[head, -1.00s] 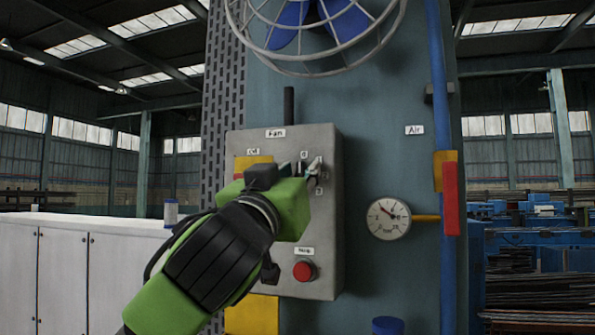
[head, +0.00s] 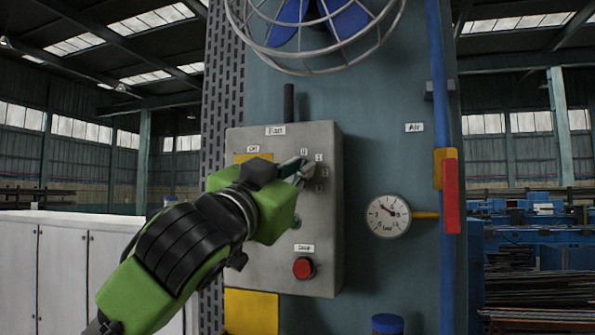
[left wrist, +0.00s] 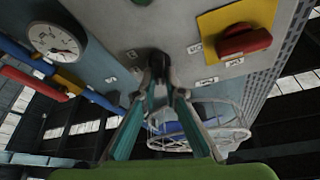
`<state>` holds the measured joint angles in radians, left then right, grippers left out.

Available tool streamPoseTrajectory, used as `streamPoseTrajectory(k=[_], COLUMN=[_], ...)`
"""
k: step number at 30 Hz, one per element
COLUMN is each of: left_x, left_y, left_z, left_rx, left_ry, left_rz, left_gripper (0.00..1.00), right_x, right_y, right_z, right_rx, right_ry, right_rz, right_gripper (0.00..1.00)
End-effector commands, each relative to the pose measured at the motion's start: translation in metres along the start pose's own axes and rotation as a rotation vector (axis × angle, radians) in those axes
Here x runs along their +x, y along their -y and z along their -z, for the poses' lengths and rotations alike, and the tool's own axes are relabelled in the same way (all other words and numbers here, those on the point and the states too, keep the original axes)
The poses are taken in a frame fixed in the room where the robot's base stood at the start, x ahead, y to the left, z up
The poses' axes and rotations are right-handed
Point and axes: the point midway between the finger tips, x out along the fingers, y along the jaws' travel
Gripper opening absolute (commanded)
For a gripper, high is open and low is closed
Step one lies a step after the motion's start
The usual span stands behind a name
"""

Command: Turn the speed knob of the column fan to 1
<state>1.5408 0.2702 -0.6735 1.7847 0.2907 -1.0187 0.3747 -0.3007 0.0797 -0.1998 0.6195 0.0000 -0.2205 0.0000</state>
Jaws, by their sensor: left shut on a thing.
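The grey fan box (head: 262,265), labelled Fan, is fixed to the column. My left gripper (head: 302,172) reaches in from the left at the box's upper right. In the left wrist view, my left gripper's (left wrist: 158,75) teal-sided fingers are shut on the dark speed knob (left wrist: 157,60). Small white number labels (head: 318,157) stand around the knob's top and right side in the head view. The fingers largely cover the knob, and I cannot read which number it points to. My right gripper is not in view.
A red rotary switch (left wrist: 243,40) on a yellow plate sits beside the knob. A red button (head: 304,268) is lower on the box. The caged fan (head: 315,68) hangs above. A gauge (head: 388,216) and blue air pipe (head: 447,255) stand to the right.

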Motion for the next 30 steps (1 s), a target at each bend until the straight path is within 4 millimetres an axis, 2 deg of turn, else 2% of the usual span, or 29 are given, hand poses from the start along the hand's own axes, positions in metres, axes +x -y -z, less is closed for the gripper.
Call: streamPoseTrajectory(k=[15, 30], left_x=[-0.0001, -0.0001], left_y=[-0.0008, -0.0015], left_z=[0.0006, 0.0000], left_rx=[0.326, 0.396], left_ry=[-0.001, 0.000], left_rz=[-0.134, -0.164], left_gripper=[0.00, 0.00], right_x=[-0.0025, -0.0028], right_y=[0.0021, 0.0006], right_z=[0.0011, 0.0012], right_rx=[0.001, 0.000], right_ry=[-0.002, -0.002], right_rz=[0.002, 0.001], right_gripper=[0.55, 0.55])
